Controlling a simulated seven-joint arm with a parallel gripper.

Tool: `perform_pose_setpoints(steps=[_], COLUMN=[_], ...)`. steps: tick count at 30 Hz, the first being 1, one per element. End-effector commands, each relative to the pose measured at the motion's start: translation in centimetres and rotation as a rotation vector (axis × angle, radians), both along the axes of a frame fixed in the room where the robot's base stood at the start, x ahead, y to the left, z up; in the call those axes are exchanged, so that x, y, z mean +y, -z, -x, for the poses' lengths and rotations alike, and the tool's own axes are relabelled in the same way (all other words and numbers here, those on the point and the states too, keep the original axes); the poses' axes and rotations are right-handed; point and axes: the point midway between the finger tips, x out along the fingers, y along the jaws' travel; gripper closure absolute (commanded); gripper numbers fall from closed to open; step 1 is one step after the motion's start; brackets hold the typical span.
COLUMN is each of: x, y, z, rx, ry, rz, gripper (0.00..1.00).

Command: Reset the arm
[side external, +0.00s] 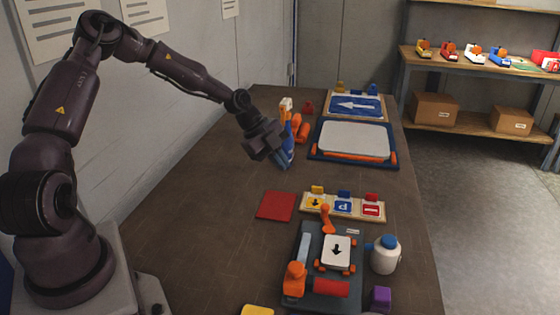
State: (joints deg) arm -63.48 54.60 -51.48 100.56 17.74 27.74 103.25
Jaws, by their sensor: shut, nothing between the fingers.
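My gripper (275,157) is at the end of my dark arm, angled down over the middle-left part of the brown table (200,205). It is shut. A blue object with orange parts (287,148) is right behind and beside the gripper and is partly hidden by it. I cannot tell whether they touch.
A blue-framed white board (352,138) and a blue arrow sign (356,105) lie at the back. A sign rack (342,206), a red square (276,206), a dark fixture (318,245) with a white arrow plate (337,250), and a white bottle (384,255) stand nearer. The table's left side is clear.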

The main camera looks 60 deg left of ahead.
Motion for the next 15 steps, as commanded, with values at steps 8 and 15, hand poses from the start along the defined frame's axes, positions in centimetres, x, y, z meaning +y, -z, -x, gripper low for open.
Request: perform_pose_setpoints(steps=[8, 15], x=[0.03, -0.14], y=[-0.02, 0.07], z=[0.0, 0.28], rx=[0.0, 0.068], ry=[0.0, -0.115], rz=[0.0, 0.065], gripper=[1.0, 1.0])
